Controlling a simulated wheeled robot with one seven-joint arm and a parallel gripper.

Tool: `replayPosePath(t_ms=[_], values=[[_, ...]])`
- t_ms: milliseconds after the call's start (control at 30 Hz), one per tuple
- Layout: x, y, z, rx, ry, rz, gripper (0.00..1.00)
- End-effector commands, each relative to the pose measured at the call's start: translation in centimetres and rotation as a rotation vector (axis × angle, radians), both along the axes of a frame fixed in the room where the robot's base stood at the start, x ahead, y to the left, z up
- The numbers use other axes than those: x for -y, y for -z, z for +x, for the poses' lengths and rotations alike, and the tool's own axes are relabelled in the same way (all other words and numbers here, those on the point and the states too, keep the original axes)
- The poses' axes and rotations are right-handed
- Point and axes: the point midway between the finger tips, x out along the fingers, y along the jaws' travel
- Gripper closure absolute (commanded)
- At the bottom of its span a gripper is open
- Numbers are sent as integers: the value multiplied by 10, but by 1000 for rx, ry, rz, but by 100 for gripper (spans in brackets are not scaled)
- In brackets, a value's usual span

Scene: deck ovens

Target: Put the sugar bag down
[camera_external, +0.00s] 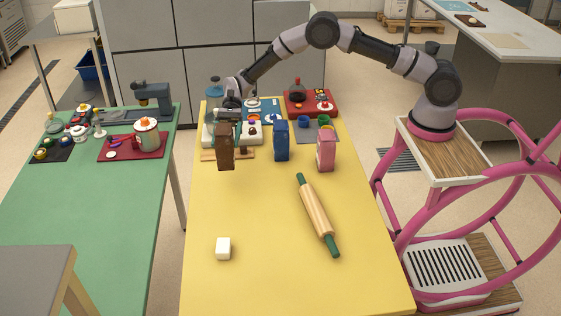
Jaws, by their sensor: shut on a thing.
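Three paper-like bags are in view: a brown bag (225,150), a blue bag (281,142) and a pink bag (326,152). No label is readable, so which one is the sugar bag cannot be told by its writing. My gripper (232,118) is at the top of the brown bag, shut on it from behind. The fingers are partly hidden by the bag. The brown bag is upright over the far left part of the yellow table (270,275); whether its base touches the table is unclear. The blue and pink bags stand to its right.
A rolling pin (317,214) lies right of the table's middle. A white cube (223,248) sits near the front left. Boards and small items crowd the far end, including a red tray (297,112). The middle left is clear. A green table (85,200) stands left.

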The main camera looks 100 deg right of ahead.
Motion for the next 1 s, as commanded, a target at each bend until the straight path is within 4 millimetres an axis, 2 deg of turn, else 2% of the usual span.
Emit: replayPosePath(t_ms=[167, 467, 667, 800, 1000], values=[[-57, -6, 3, 3, -16, 5, 100], [-190, -12, -7, 2, -32, 5, 100], [-280, -13, -31, 1, -37, 5, 100], [-339, -11, -55, -1, -40, 4, 100], [-404, -8, -91, -2, -39, 5, 100]])
